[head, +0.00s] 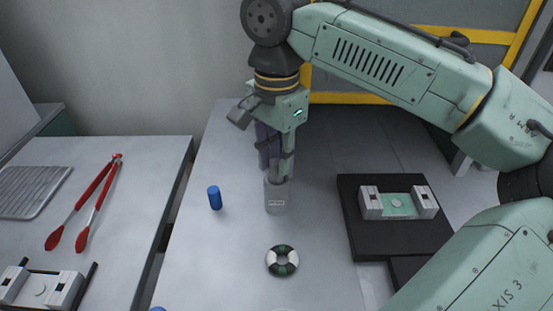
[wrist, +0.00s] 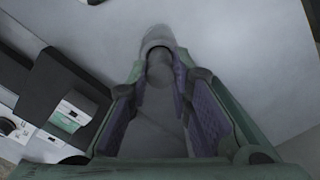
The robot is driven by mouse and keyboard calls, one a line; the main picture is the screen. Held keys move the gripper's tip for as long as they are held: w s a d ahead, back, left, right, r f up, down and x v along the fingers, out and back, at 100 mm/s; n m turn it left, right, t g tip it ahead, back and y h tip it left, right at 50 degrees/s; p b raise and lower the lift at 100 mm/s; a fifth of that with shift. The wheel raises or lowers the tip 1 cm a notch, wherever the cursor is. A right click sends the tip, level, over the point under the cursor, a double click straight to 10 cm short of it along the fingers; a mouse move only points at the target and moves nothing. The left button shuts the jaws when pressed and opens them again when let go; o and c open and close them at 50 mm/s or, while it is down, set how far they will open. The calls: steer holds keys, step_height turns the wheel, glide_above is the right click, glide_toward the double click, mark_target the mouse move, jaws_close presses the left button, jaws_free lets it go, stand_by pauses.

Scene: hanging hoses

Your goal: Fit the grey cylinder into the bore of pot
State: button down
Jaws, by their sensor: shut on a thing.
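My gripper (head: 275,168) points straight down over the table and is shut on the grey cylinder. In the wrist view the grey cylinder (wrist: 160,72) is a dark grey rod between the purple finger pads. The pot (head: 277,200) is a light grey, upright, round container with a small label, standing on the table directly below my fingers. It also shows in the wrist view (wrist: 157,38), beyond the cylinder's end. The cylinder's lower end overlaps the pot's mouth in both views. I cannot tell how deep it sits, and the bore is mostly hidden.
A blue cylinder (head: 215,198) stands left of the pot. A black, white and green ring (head: 282,261) lies in front. A black base with a grey-and-green fixture (head: 397,205) is at right. Red tongs (head: 88,200) and a metal rack (head: 32,190) lie on the left table.

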mark_target(277, 162)
steer(key=shift+f, duration=0.95)
steer(key=shift+f, duration=0.15)
steer(key=c, duration=1.4)
jaws_free()
steer(key=shift+c, duration=0.2)
step_height(277, 162, up, 12)
steer(key=b, duration=0.1)
steer(key=shift+r, duration=0.2)
steer(key=shift+s, duration=0.1)
